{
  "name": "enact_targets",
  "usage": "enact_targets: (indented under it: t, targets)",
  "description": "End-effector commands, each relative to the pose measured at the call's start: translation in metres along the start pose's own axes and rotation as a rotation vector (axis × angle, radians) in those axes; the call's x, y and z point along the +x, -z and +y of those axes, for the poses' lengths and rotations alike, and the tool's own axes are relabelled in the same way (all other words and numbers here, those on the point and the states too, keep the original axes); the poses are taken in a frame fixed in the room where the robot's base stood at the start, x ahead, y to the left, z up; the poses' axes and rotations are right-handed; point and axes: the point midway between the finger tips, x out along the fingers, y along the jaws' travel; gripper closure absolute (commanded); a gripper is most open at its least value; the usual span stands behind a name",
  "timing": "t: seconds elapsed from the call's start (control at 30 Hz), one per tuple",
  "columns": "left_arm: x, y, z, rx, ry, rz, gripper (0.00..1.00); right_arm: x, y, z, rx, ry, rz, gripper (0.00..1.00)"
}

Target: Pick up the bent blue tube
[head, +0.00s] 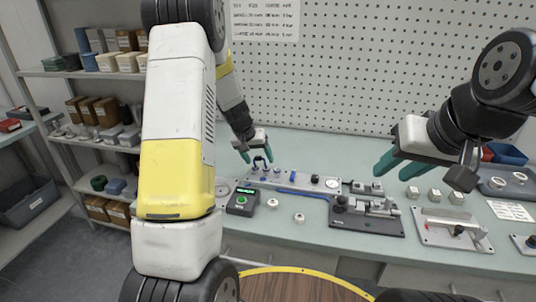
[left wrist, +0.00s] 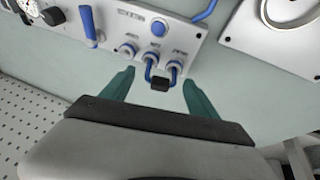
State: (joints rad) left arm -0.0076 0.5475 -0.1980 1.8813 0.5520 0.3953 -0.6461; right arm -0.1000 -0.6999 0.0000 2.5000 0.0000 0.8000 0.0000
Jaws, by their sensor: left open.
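A bent blue tube (left wrist: 149,72) with a black block (left wrist: 160,84) at its middle spans two ports on a grey panel (left wrist: 128,28) in the left wrist view. It shows small and dark in the head view (head: 261,161), partly hidden by my gripper. My left gripper (left wrist: 159,78) is open, one finger on each side of the tube and block, with visible gaps. In the head view my left gripper (head: 257,157) is over the panel's left end. My right gripper (head: 397,171) is open and empty above the bench at the right.
A longer blue tube (head: 312,192) lies along the front of the panel. A control box (head: 242,201) with a green button stands at the panel's left front. A dark clamp fixture (head: 368,219) stands to the right. A perforated wall (head: 340,80) rises behind the bench.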

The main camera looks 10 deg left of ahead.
Motion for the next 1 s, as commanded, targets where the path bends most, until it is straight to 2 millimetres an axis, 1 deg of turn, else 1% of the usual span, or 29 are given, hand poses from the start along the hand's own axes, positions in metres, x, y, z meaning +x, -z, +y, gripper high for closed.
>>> enact_targets:
  t: [0.17, 0.2, 0.27, 0.3, 0.37, 0.4, 0.5, 0.77, 0.87, 1.0]
  targets:
    - [0.0, 0.0, 0.0, 0.0, 0.0, 0.001, 0.31, 0.0, 0.0, 0.0, 0.0, 0.0, 0.0, 0.64]
    - [0.0, 0.0, 0.0, 0.0, 0.0, 0.001, 0.39, 0.0, 0.0, 0.0, 0.0, 0.0, 0.0, 0.64]
    - [0.0, 0.0, 0.0, 0.0, 0.0, 0.001, 0.51, 0.0, 0.0, 0.0, 0.0, 0.0, 0.0, 0.64]
    - [0.0, 0.0, 0.0, 0.0, 0.0, 0.001, 0.58, 0.0, 0.0, 0.0, 0.0, 0.0, 0.0, 0.64]
    - [0.0, 0.0, 0.0, 0.0, 0.0, 0.001, 0.7, 0.0, 0.0, 0.0, 0.0, 0.0, 0.0, 0.64]
    - [0.0, 0.0, 0.0, 0.0, 0.0, 0.001, 0.78, 0.0, 0.0, 0.0, 0.0, 0.0, 0.0, 0.64]
    - [-0.001, 0.0, 0.0, 0.0, 0.0, 0.001, 0.96, 0.0, 0.0, 0.0, 0.0, 0.0, 0.0, 0.64]
    - [-0.002, 0.001, 0.0, 0.001, 0.0, 0.001, 0.96, 0.0, 0.0, 0.0, 0.0, 0.0, 0.0, 0.64]
    - [-0.006, 0.003, 0.001, 0.002, 0.001, 0.002, 0.96, 0.0, 0.0, 0.0, 0.0, 0.0, 0.0, 0.64]
    - [-0.018, 0.009, 0.004, 0.002, 0.0, 0.004, 0.96, 0.0, 0.0, 0.0, 0.0, 0.0, 0.0, 0.64]
